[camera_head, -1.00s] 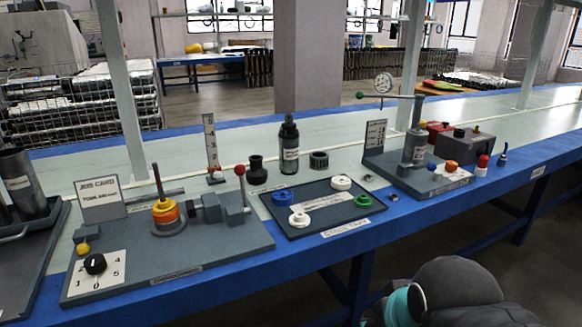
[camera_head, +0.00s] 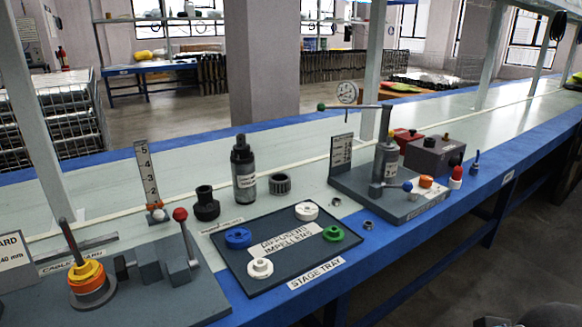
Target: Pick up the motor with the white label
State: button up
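A dark upright cylinder with a narrower top and a white label (camera_head: 243,170), which looks like the motor, stands on the pale bench top behind the stage tray. Nothing touches it. The label's print is too small to read. My gripper is not in view; only a dark piece of my arm shows at the bottom right edge.
The stage tray (camera_head: 225,252) holds blue, white and green round parts. A black cup-like part (camera_head: 206,204) and a dark ring (camera_head: 280,184) flank the cylinder. A gauge stand with a lever (camera_head: 386,160) is to the right, and a red-knobbed lever (camera_head: 181,215) to the left.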

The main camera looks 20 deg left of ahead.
aim_at(242, 161)
jog(key=z, duration=0.05)
jog(key=i, duration=0.9)
jog(key=u, duration=0.6)
